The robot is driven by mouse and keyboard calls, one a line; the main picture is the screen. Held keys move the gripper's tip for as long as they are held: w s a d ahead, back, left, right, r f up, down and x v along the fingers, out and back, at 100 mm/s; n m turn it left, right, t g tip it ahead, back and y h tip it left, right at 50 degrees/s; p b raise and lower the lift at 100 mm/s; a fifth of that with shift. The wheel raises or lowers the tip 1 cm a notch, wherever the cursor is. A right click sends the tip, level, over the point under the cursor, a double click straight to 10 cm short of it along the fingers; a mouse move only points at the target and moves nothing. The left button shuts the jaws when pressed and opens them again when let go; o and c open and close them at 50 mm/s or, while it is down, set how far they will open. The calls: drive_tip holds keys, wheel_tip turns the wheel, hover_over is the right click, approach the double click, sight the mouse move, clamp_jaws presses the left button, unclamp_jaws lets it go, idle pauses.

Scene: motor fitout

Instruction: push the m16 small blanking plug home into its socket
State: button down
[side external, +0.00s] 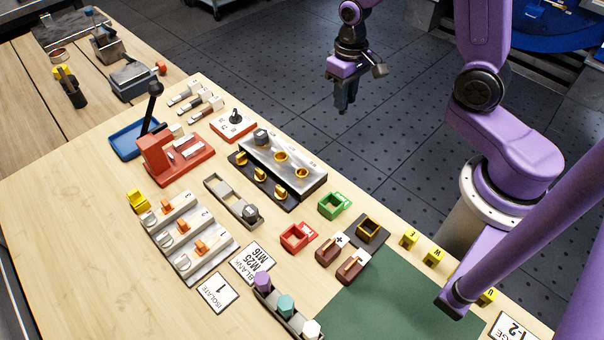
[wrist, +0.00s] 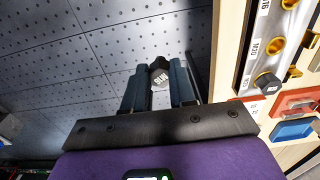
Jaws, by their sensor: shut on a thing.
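My gripper (side external: 345,100) hangs over the dark floor beyond the bench edge, above and apart from the socket block. In the wrist view, my gripper (wrist: 158,88) is shut on the M16 small blanking plug (wrist: 159,76), a dark plug with a pale M16 mark. In the side view the fingers mostly hide the plug. The grey socket block (side external: 288,178) has two open brass-rimmed sockets on top. The M16 socket (side external: 302,173) is at its near right end, empty; it also shows at the wrist view's top edge (wrist: 290,4). A dark plug (side external: 261,137) sits in the far-end socket.
A holder (side external: 221,193) with a dark plug (side external: 250,213) lies left of the block. A card (side external: 253,263) reads BLANK M25 M16. Red (side external: 297,237) and green (side external: 335,205) square frames stand nearby.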

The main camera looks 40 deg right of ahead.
drive_tip(key=shift+a, duration=0.1)
drive_tip(key=a+r+n, duration=0.2)
drive_tip(key=a+n, duration=0.6)
drive_tip(key=n, duration=0.5)
wheel_tip(320, 180, up, 2)
drive_tip(key=r+n, duration=0.1)
drive_tip(key=n, duration=1.6)
hover_over(302, 175)
drive_tip(key=shift+a+f, duration=0.2)
drive_tip(key=shift+f, duration=0.05)
drive_tip(key=shift+f, duration=0.1)
drive_tip(key=shift+f, duration=2.85)
drive_tip(key=shift+f, duration=1.55)
drive_tip(key=c, duration=0.8)
unclamp_jaws()
drive_tip(key=shift+c, duration=0.2)
